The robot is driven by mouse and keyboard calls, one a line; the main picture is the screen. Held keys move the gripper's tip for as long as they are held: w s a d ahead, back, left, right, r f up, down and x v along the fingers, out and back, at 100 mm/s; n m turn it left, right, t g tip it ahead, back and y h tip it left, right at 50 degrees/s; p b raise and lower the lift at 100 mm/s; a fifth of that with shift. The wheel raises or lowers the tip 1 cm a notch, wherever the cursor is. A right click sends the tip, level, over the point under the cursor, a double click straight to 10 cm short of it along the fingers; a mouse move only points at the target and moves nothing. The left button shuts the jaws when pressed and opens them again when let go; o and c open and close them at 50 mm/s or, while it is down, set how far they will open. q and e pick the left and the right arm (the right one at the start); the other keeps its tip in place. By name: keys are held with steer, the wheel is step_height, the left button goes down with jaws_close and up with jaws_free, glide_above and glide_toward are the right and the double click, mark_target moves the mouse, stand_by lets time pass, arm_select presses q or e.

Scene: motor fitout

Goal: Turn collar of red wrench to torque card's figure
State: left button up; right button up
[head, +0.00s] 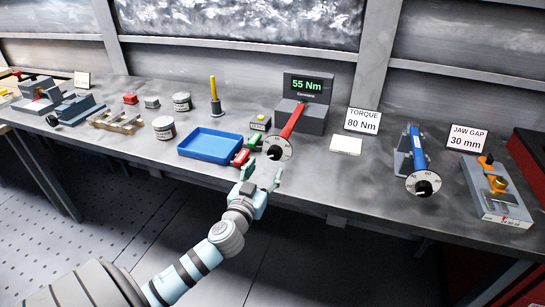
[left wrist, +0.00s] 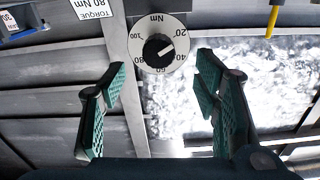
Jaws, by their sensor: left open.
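The red wrench (head: 293,121) rests in a grey tester block whose green display (head: 307,85) reads 55 Nm. Its collar (head: 279,149), a white numbered dial with a black knob, faces the table's front edge. The torque card (head: 362,121) reads 80 Nm. My left gripper (head: 262,177) is open just in front of and below the collar, apart from it. In the left wrist view the collar (left wrist: 160,42) appears beyond and between the two open green fingers (left wrist: 163,80). My right gripper is out of view.
A blue tray (head: 209,145) and small red and green pieces lie left of the collar. A blue wrench (head: 418,150) with a similar dial stands to the right. A jaw gap card (head: 467,138) reads 30 mm beside a grey-orange fixture (head: 497,195).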

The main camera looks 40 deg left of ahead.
mark_target(273, 156)
arm_select(q)
steer(key=x, duration=0.7)
steer(key=shift+d, duration=0.1)
steer(key=c, duration=1.1)
